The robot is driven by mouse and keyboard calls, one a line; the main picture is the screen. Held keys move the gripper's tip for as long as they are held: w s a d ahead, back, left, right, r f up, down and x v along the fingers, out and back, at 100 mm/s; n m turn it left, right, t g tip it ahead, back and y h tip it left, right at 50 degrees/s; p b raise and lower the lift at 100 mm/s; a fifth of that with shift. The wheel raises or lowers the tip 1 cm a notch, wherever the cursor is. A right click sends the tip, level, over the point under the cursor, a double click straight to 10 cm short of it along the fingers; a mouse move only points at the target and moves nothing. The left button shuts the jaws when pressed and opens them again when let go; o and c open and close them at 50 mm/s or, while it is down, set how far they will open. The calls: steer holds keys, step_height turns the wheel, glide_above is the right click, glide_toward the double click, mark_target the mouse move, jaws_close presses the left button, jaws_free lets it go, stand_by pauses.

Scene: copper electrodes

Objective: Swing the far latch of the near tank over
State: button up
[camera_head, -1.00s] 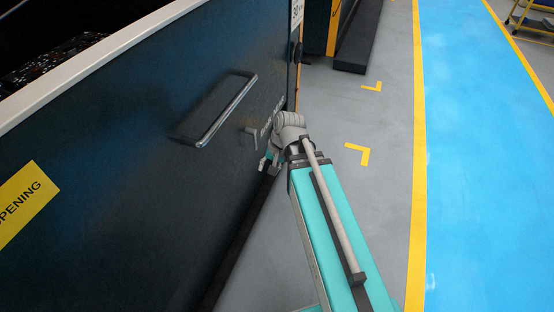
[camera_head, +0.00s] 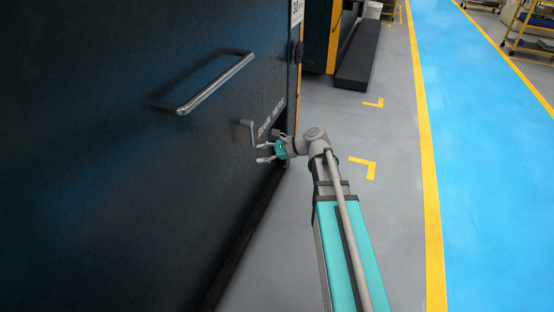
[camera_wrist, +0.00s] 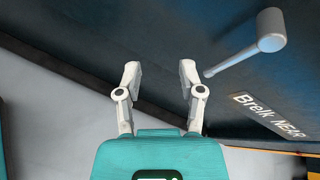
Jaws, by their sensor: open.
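The near tank (camera_head: 110,200) is a dark blue panelled body filling the left of the head view. A small grey L-shaped latch (camera_head: 247,128) sits on its side, beside white lettering. The latch (camera_wrist: 271,32) also shows large at the upper right of the wrist view, with a round end and a thin arm slanting down-left. My gripper (camera_head: 260,152) is open and empty, just below and right of the latch, with its fingers pointing at the panel. In the wrist view my gripper (camera_wrist: 160,72) has both fingers apart, and the latch lies outside the right finger. I see no clear contact.
A long metal handle bar (camera_head: 206,86) is fixed to the tank above the latch. White lettering ending in "NEAR" (camera_wrist: 268,116) lies beside the latch. A dark low block (camera_head: 358,58) stands farther back. Grey floor (camera_head: 385,210) is clear to the right, up to a yellow line.

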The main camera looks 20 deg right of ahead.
mark_target(254, 141)
steer(key=w+d+f+m+t+y+b, duration=0.2)
steer(key=w+d+m+t+y+b, duration=0.1)
steer(key=w+d+m+t+b, duration=0.1)
steer(key=shift+w+d+f+m+b, duration=0.2)
steer(key=shift+w+d+m+b, duration=0.4)
steer(key=shift+d+m+b, duration=1.05)
steer(key=shift+w+a+b, duration=0.15)
steer(key=shift+a+b, duration=0.4)
steer(key=shift+a, duration=0.05)
steer(key=shift+x, duration=3.85)
steer(key=shift+w+a, duration=0.25)
steer(key=shift+a, duration=0.05)
jaws_close()
